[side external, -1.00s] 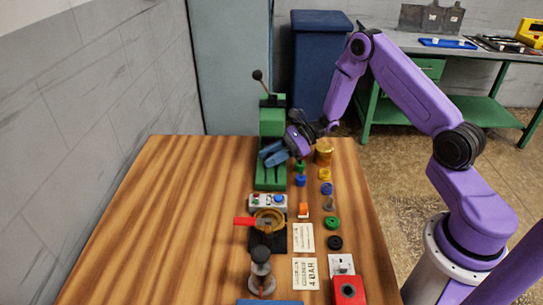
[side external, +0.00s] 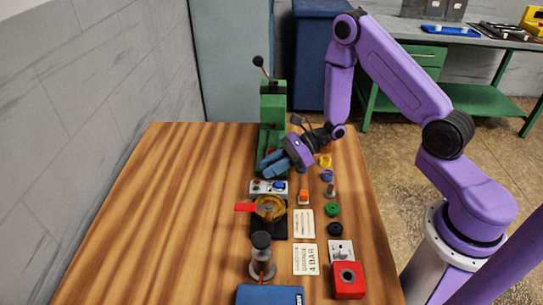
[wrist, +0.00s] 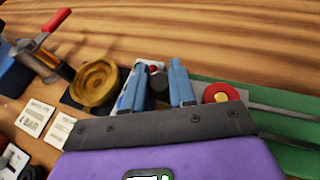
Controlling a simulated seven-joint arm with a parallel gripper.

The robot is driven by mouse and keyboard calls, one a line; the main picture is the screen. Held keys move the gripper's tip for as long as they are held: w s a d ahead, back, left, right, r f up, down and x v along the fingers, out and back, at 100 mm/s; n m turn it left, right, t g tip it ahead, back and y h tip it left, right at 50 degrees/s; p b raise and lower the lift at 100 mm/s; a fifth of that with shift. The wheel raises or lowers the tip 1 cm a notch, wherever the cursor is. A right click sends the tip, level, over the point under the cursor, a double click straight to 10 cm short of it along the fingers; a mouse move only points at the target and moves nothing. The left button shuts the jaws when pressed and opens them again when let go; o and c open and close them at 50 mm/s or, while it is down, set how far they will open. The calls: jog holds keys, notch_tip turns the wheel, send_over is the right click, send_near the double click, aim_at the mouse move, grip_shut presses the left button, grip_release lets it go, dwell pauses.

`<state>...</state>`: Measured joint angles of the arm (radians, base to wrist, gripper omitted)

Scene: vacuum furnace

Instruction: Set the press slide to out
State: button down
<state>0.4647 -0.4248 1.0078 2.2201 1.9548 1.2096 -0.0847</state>
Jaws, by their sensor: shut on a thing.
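The green press (side external: 272,104) stands at the far middle of the table, with its lever up. Its green base reaches toward the viewer and also shows at the right of the wrist view (wrist: 225,92). A red disc with a yellow centre (wrist: 221,92) sits on the base, just right of my fingers. My gripper (wrist: 158,85) has its blue fingers either side of a dark knob (wrist: 158,82), which looks like the press slide's knob. In the side view my gripper (side external: 268,166) is low over the base's near end and hides the slide.
A control box with buttons (side external: 268,187) is close in front of my fingers. Small coloured parts and labels line the right. The table's left side is clear.

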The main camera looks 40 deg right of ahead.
jog(key=shift+s+a, duration=0.2)
jog(key=c, duration=1.3)
grip_release()
jog(key=shift+o, duration=0.2)
jog(key=shift+s+d+r, duration=0.1)
jog(key=shift+d+r, duration=0.1)
jog(key=shift+d, duration=0.25)
jog(key=v, duration=1.6)
jog(key=shift+d, duration=0.25)
jog(key=shift+s, duration=0.15)
